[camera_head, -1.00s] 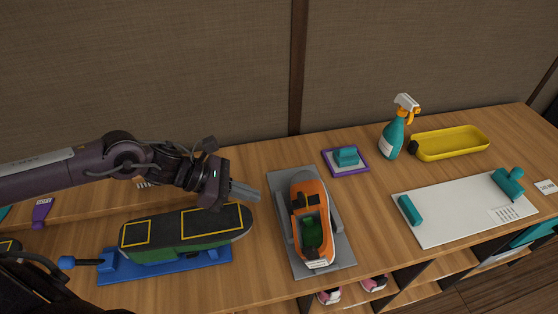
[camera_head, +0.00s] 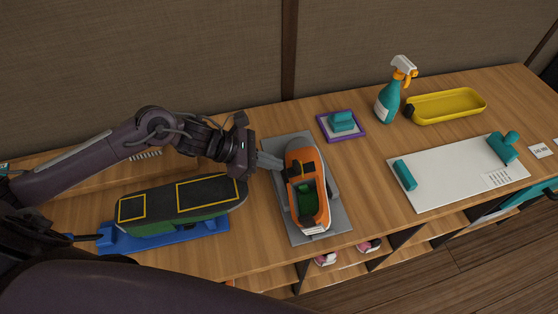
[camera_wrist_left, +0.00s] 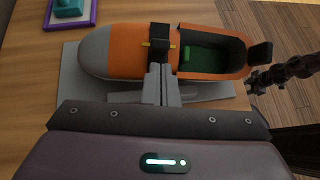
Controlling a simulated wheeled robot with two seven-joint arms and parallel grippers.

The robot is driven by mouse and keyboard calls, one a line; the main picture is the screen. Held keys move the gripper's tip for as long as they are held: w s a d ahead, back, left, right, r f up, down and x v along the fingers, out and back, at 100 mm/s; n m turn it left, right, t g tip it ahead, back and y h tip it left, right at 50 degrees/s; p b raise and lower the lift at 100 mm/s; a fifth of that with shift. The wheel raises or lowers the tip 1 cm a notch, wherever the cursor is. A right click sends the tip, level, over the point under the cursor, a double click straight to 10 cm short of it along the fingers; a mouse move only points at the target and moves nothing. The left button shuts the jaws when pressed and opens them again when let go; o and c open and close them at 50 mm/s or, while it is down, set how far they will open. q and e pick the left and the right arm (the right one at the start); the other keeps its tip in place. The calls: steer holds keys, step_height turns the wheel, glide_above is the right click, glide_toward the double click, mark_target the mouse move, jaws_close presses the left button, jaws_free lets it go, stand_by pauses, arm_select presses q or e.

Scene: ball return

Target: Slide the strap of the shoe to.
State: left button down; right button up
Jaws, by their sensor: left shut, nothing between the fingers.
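An orange shoe (camera_head: 321,213) with a grey toe and a green inside lies on a grey base plate (camera_head: 335,230) on the bench. It also shows in the left wrist view (camera_wrist_left: 120,52). A dark strap piece (camera_head: 293,172) sits across the shoe near its opening; in the wrist view the dark block (camera_wrist_left: 160,41) has a yellow bar beside it. My left gripper (camera_head: 280,164) is shut and empty, its fingertips at the shoe's left side by the strap block. In the wrist view the fingertips (camera_wrist_left: 158,70) end just below the block; I cannot tell if they touch.
A purple-framed tray (camera_head: 356,136), a spray bottle (camera_head: 388,103), a yellow tray (camera_head: 448,119) and a white mat (camera_head: 450,185) are to the right. Bare wood lies between shoe and mat.

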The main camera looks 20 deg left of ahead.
mark_target(293, 165)
arm_select(q)
steer(key=shift+x, duration=1.1)
steer(key=shift+w+d+b, duration=0.3)
steer(key=shift+d+b, duration=0.2)
steer(key=shift+b, duration=0.7)
steer(key=shift+d+r, duration=0.1)
steer(key=shift+r, duration=0.2)
